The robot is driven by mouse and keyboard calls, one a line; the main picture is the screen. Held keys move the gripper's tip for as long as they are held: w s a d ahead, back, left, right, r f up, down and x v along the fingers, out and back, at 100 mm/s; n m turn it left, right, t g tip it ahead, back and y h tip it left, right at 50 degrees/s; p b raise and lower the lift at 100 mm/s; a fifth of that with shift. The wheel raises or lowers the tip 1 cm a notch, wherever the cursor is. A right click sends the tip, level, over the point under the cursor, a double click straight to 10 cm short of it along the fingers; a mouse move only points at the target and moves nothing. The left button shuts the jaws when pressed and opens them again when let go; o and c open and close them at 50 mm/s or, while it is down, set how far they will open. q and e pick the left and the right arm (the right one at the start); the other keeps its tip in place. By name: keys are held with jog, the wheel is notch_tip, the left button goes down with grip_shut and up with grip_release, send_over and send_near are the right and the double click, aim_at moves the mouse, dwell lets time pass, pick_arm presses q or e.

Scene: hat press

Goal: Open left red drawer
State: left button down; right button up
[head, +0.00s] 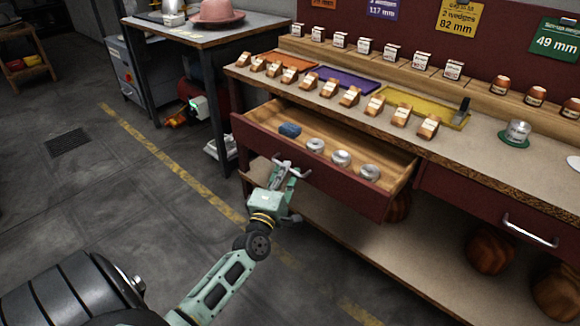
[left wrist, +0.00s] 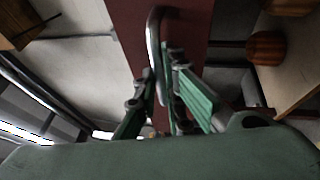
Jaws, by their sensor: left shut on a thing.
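The left red drawer (head: 335,180) is pulled out from the workbench in the head view. Inside it lie a blue item (head: 290,130) and 3 round metal tins (head: 341,158). My left gripper (head: 284,170) is at the drawer's front, shut on its metal handle (head: 300,173). In the left wrist view the fingers (left wrist: 160,85) close around the handle bar (left wrist: 152,40), with the red drawer front (left wrist: 185,30) behind it. My right gripper is not in view.
The right drawer's handle (head: 530,232) shows on a shut red drawer. Wooden blocks and coloured trays stand on the benchtop (head: 480,150). Round wooden forms (head: 490,250) sit on the lower shelf. A side table (head: 240,32) with a pink hat (head: 217,12) stands behind. Floor at left is mostly clear.

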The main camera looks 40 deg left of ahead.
pick_arm(q)
jog(key=shift+s, duration=0.5)
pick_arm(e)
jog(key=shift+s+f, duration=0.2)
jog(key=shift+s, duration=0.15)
pick_arm(q)
jog(key=c, duration=2.1)
grip_release()
jog(key=v, duration=1.2)
